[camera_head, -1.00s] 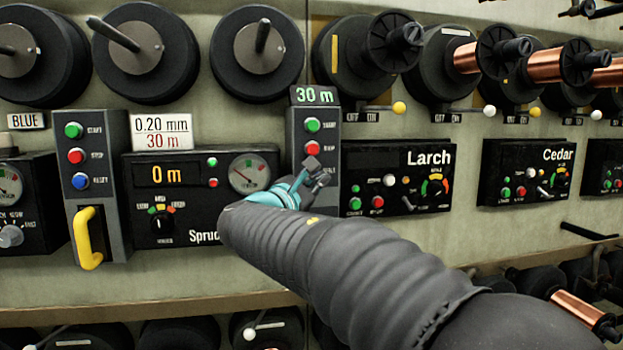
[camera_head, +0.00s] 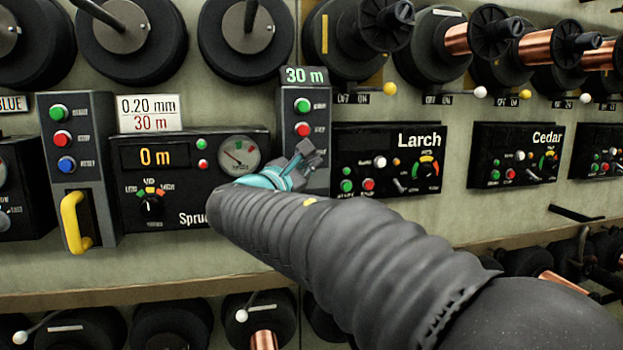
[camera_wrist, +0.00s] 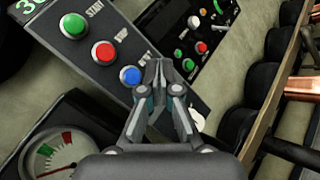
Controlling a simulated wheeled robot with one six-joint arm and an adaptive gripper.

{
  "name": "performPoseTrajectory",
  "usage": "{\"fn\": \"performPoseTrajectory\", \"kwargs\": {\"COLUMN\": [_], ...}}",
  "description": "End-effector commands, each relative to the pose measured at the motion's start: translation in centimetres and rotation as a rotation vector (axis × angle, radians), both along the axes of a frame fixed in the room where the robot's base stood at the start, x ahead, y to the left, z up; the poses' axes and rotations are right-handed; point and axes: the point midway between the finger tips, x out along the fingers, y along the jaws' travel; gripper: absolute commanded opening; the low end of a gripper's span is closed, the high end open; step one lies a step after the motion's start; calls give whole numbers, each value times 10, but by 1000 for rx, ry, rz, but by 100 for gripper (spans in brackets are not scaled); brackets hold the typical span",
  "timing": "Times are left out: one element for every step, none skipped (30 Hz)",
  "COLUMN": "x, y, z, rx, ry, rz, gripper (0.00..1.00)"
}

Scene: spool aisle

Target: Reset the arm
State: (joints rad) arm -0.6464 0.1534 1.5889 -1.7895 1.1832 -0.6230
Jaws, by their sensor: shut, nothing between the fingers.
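My gripper (camera_head: 306,155) is shut and empty in front of the narrow grey button panel (camera_head: 314,84) marked 30 m, over its lower part. In the wrist view my gripper (camera_wrist: 162,72) points at the panel, its tips just beside the blue button (camera_wrist: 130,75). I cannot tell whether they touch the panel. A green button (camera_wrist: 73,25) and a red button (camera_wrist: 104,52) are farther up the panel. In the head view the gripper hides the blue button. The Spruce unit (camera_head: 190,160) reads 0 m, left of the gripper.
The Larch unit (camera_head: 386,165) and Cedar unit (camera_head: 515,155) are on the wall to the right. A yellow handle (camera_head: 72,222) sticks out at the left. Black spools (camera_head: 245,45) and copper spools (camera_head: 478,38) project above. A ledge (camera_head: 130,290) runs below.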

Motion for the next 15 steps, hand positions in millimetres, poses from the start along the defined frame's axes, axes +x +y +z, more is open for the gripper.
{"fn": "performPoseTrajectory", "kwargs": {"x": [1, 2, 2, 1, -1, -6, -11, -17, -27, -35, -44, -56, -67, -77, -92], "y": [0, 0, 0, -1, -1, -3, -5, -9, -15, -21, -28, -37, -43, -51, -60], "z": [-11, -22, -39, -56, -72, -94, -109, -123, -140, -152, -165, -179, -190, -199, -211], "rx": [61, 101, 158, 204, 250, 321, 376, 433, 511, 571, 633, 714, 776, 839, 923], "ry": [13, 30, 61, 87, 116, 155, 183, 209, 242, 264, 285, 311, 328, 342, 357], "rz": [7, 11, 13, 11, 7, -1, -10, -22, -43, -64, -89, -123, -151, -183, -225], "gripper": [0, 0, 0, 0, 0, 0, 0, 0, 0, 0, 0, 0, 0, 0, 0]}}
